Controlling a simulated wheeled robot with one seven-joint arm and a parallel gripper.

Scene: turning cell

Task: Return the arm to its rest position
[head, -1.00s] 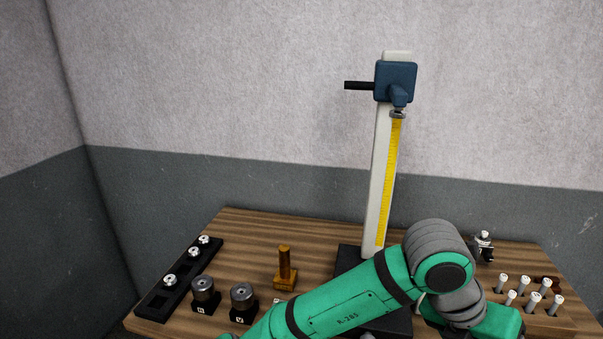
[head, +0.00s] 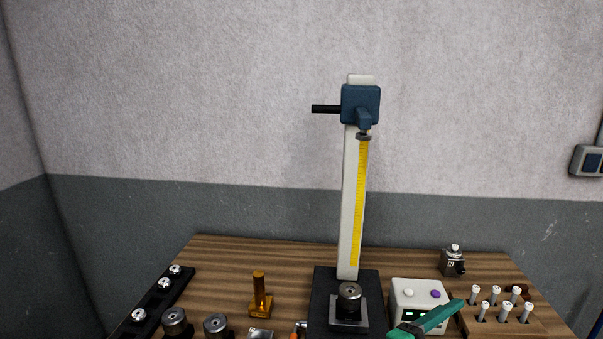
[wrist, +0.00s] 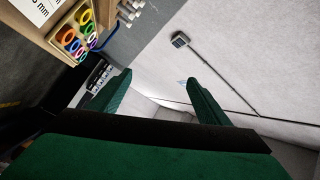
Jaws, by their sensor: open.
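My gripper (wrist: 160,92) is in the wrist view, its two green fingers apart with nothing between them. Beyond the fingers are the grey wall and floor.
The wooden bench (head: 300,258) holds a tall stand (head: 348,200) with a metal cylinder (head: 349,292) on its base. The white box (head: 418,293), a rack of white-topped pins (head: 495,300), a brass piece (head: 260,300) and a black tray (head: 150,305) surround it.

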